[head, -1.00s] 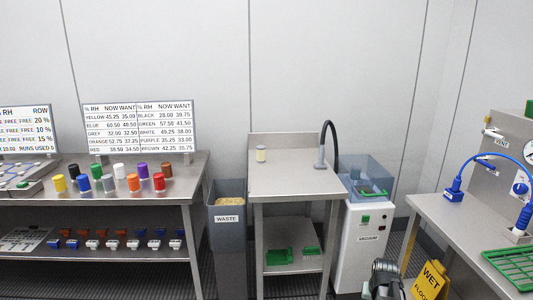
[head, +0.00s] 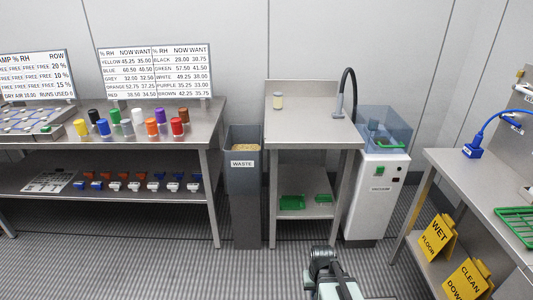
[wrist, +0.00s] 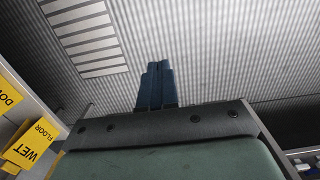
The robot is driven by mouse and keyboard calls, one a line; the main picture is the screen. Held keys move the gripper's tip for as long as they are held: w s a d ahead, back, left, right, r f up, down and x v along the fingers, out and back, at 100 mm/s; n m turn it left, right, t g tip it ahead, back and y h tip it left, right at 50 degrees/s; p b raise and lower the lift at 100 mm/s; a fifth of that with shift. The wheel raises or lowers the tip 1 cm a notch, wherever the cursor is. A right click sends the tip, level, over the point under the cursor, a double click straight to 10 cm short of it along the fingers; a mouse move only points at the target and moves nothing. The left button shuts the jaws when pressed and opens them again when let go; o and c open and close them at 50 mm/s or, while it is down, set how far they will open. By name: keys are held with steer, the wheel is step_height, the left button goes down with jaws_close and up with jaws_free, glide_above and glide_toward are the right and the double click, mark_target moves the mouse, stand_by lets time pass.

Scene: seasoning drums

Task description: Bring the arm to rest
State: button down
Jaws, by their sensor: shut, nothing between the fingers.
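My gripper (wrist: 158,68) shows in the wrist view as two dark blue fingers side by side. They are shut with nothing between them, over bare ribbed floor (wrist: 210,85). In the head view part of my arm shows at the bottom, right of centre, in front of the middle table. I cannot make out the fingers there. The arm holds nothing that I can see.
A long steel bench (head: 208,125) with coloured drums stands at left. A waste bin (head: 242,190), a middle table (head: 300,132) and a white vacuum unit (head: 375,195) follow. At right is another bench (head: 465,170) with yellow signs (head: 438,238). Floor between is clear.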

steer(key=s+f+g, duration=0.3)
steer(key=s+f, duration=0.6)
steer(key=s, duration=0.5)
steer(key=s+f+g, duration=0.3)
steer(key=s+f, duration=0.6)
steer(key=s, duration=0.5)
steer(key=shift+f, duration=0.15)
steer(key=shift+w, duration=0.1)
